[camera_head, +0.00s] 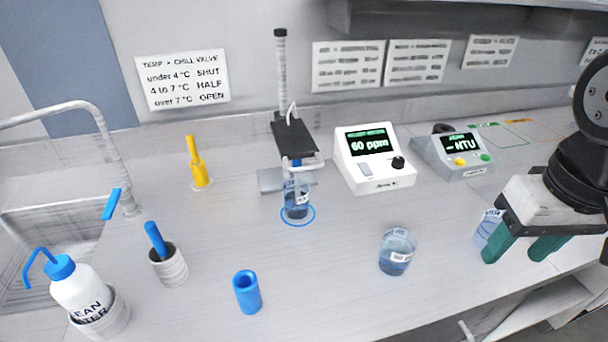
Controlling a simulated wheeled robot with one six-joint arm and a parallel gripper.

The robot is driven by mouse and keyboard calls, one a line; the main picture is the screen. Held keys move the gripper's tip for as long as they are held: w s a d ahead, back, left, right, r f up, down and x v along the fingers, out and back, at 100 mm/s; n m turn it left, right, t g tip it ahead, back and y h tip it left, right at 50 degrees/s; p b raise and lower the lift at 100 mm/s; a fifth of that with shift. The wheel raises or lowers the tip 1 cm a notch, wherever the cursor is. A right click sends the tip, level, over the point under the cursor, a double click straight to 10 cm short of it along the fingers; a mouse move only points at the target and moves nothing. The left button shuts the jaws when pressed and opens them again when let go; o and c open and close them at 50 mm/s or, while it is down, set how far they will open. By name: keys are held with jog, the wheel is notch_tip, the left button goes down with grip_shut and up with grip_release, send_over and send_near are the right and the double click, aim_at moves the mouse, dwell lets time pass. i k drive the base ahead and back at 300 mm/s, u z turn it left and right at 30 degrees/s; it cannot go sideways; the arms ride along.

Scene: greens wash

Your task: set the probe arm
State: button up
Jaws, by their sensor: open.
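The probe arm (293,138) is a dark block on a ribbed upright post (281,80) at the back middle of the bench. A slim probe hangs below it, its lower end at a beaker of bluish liquid (297,207), which stands inside a blue ring mark. I cannot tell how deep the probe tip sits. My gripper (521,249) is at the far right, well away from the probe arm. Its two green fingers are spread and nothing shows between them. A labelled container (487,230) is partly hidden behind the left finger.
The ppm meter (374,160) and NTU meter (453,153) stand at the back right. A loose beaker (397,252) and blue cup (247,291) stand in front. The yellow holder (197,165), wash bottle (78,288), blue-handled holder (168,263) and sink are left.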

aim_at(294, 139)
jog(key=k, duration=1)
jog(key=u, duration=0.5)
jog(key=i, duration=0.7)
jog(key=z, duration=0.55)
